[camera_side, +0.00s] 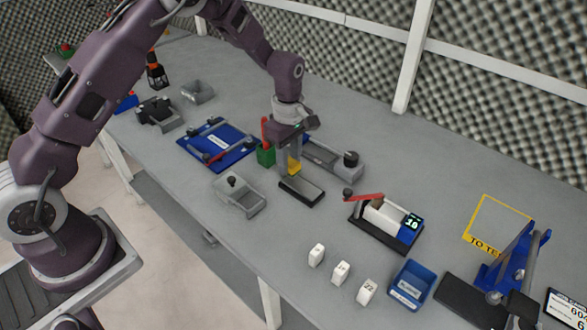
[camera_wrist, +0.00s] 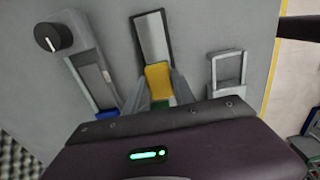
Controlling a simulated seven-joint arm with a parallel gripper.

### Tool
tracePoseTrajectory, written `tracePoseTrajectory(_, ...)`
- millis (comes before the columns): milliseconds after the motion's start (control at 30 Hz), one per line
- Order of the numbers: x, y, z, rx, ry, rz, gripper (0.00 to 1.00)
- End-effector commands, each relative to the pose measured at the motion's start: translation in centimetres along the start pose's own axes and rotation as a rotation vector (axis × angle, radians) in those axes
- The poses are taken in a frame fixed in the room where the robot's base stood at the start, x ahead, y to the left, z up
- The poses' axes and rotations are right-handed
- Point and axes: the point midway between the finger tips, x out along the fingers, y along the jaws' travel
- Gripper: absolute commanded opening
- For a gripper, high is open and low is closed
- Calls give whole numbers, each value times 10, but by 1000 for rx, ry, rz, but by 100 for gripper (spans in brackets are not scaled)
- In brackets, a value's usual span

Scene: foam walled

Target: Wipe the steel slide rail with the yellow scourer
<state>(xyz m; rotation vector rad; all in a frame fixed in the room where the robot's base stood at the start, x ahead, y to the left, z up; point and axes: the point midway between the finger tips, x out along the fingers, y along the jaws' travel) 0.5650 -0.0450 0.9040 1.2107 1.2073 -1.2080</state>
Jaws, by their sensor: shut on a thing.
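My gripper (camera_side: 289,169) points down over the middle of the bench and is shut on the yellow scourer (camera_side: 294,167). In the wrist view the scourer (camera_wrist: 158,80) sits between the two fingers, with a green part below it. The steel slide rail (camera_side: 301,191) is a flat strip on a dark base, just in front of the fingers. In the wrist view its bright, bare length (camera_wrist: 153,38) runs away from the scourer. The scourer overlaps the rail's near end there. I cannot tell whether they touch. The rail's near end is hidden.
A grey device with a black knob (camera_side: 352,160) stands behind the rail. A grey open-framed fixture (camera_side: 238,196) is to the left, near the front. A green box (camera_side: 266,155) is close beside my gripper. A white unit with a red lever (camera_side: 385,220) stands right; bench between is clear.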

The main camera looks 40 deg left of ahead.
Motion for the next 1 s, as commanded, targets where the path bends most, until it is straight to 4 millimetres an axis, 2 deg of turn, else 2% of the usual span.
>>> tracePoseTrajectory(600, -54, 0, 0, 0, 1, 0, 0)
tracePoseTrajectory(1000, -59, 0, 0, 0, 0, -2, 0)
